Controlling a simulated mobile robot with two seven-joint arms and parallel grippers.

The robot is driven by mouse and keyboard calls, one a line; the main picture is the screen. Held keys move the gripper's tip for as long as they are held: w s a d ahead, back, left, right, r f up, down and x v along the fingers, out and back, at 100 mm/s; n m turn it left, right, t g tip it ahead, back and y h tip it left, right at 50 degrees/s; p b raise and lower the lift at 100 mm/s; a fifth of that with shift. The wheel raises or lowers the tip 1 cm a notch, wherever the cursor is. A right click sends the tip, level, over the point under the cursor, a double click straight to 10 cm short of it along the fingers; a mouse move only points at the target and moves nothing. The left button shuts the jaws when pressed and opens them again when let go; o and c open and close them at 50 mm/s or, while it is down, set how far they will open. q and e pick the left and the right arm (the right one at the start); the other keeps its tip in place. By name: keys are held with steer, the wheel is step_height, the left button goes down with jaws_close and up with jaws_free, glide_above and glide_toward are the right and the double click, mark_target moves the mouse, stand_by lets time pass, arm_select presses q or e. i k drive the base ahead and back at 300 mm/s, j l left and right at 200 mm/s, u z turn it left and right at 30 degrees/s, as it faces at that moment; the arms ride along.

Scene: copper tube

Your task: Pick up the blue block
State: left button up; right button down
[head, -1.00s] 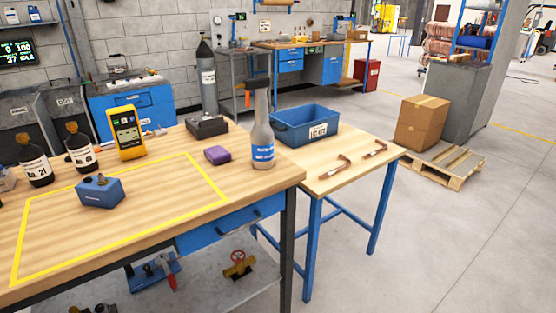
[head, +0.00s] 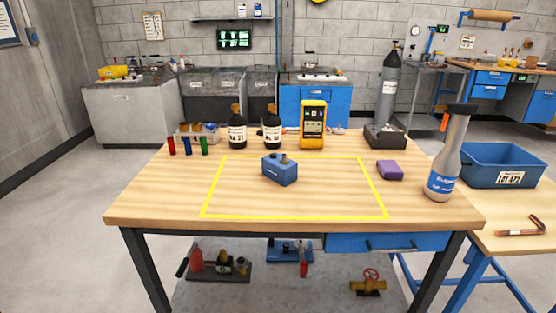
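The blue block (head: 280,171) sits on the wooden workbench (head: 150,205), inside the yellow taped outline (head: 295,216) near its back edge. It has a small brownish knob on top and a dark spot on its front left face. Nothing touches or covers it. Neither of my grippers shows in the head view.
A purple block (head: 389,170) and a tall grey bottle (head: 446,160) are at right. A blue bin (head: 502,165) stands on the side table. The bench front is clear.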

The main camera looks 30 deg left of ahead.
mark_target(276, 167)
steer(key=u, duration=0.95)
steer(key=k+j, duration=0.05)
